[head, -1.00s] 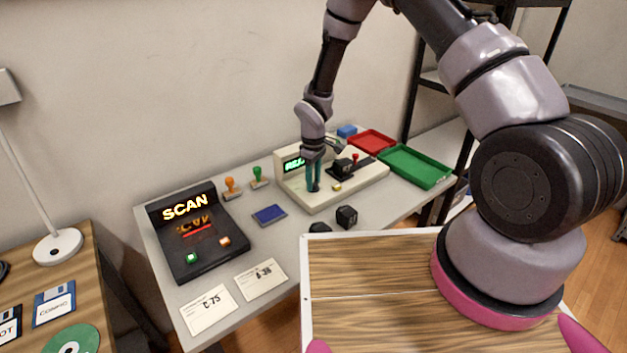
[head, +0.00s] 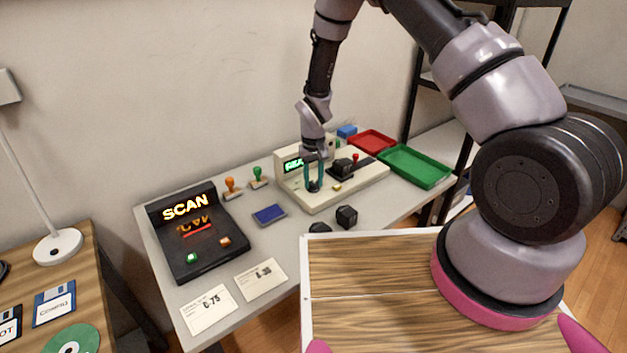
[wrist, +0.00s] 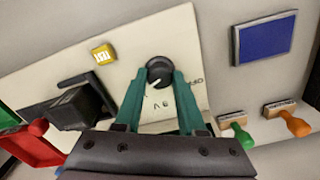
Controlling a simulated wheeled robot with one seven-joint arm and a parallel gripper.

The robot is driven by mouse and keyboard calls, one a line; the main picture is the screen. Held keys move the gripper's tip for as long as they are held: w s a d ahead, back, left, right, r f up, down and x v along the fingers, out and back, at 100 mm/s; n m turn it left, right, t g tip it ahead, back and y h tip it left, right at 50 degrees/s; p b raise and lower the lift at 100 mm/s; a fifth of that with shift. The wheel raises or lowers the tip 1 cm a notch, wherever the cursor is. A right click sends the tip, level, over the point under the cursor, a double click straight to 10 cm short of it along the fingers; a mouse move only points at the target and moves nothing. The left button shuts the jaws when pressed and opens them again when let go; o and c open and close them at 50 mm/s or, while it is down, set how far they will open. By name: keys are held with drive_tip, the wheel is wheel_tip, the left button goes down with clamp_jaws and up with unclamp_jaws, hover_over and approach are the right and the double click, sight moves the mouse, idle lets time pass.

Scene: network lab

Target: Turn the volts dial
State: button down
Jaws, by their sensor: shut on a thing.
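The dial (wrist: 160,72) is a round dark knob with a white pointer line, on the cream face of a bench instrument (head: 352,191). In the wrist view my gripper (wrist: 161,80) has its two teal fingers on either side of the knob, shut on it. A "V" and other small marks are printed beside it, partly hard to read. In the head view the gripper (head: 314,187) reaches down to the instrument's near left part, and its fingers partly cover the dial. A green lit display (head: 293,164) stands just behind, its text partly covered.
Right of the dial are a small yellow button (wrist: 103,53) and a black block-like fixture (wrist: 78,108). Red (head: 372,142) and green trays (head: 416,166) lie beyond. Two stamps (head: 231,188), a blue pad (head: 269,214) and the SCAN unit (head: 200,250) are left.

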sight(313, 183)
idle(0.4)
drive_tip(key=c, duration=0.5)
unclamp_jaws()
wheel_tip(313, 183, up, 11)
